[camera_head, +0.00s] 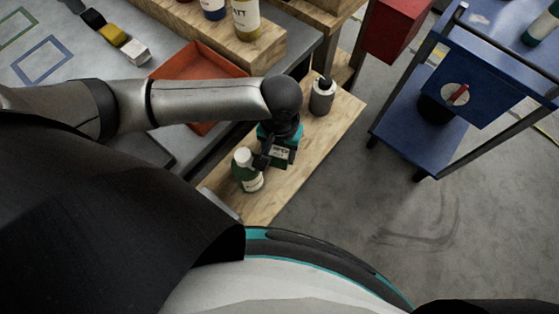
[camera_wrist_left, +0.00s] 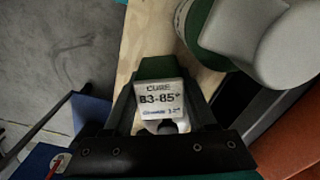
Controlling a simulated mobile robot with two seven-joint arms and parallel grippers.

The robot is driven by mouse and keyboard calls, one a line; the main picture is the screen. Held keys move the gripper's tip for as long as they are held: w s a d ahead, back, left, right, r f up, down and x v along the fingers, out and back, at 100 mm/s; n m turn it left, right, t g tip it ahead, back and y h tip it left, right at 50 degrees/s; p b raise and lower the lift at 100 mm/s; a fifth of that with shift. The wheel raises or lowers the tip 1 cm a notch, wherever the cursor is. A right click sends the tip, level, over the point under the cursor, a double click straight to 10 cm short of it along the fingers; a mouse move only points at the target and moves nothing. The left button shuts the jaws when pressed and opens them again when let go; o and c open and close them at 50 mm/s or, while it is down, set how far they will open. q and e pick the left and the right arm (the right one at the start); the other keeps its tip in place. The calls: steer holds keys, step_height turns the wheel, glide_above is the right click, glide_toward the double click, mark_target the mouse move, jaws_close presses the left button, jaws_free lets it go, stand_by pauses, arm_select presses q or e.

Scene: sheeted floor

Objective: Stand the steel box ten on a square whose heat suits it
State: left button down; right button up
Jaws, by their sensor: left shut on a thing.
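My left gripper (camera_head: 278,158) is shut on a small green labelled box (camera_head: 280,152), over a wooden board. In the left wrist view the box (camera_wrist_left: 158,97) sits between the fingers, and its white label reads "CURE B3-85°" with a smaller line below. I cannot tell whether it touches the board, and no "ten" is readable on it. A green square outline (camera_head: 18,27) and a blue square outline (camera_head: 42,62) are on the grey bench at the far left. Their heat markings are not readable. My right gripper is not in view.
A green bottle with a white cap (camera_head: 246,172) stands close beside the left gripper. A grey bottle (camera_head: 322,97) stands behind it. An orange tray (camera_head: 172,66) is partly behind my arm. Black, yellow and white blocks (camera_head: 112,34) lie on the bench. A blue cart (camera_head: 405,125) stands right.

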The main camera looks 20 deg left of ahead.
mark_target(280, 162)
arm_select(q)
step_height(280, 162, down, 5)
steer(key=shift+r+b, duration=0.1)
steer(key=shift+b, duration=0.65)
steer(key=shift+c, duration=1)
jaws_free()
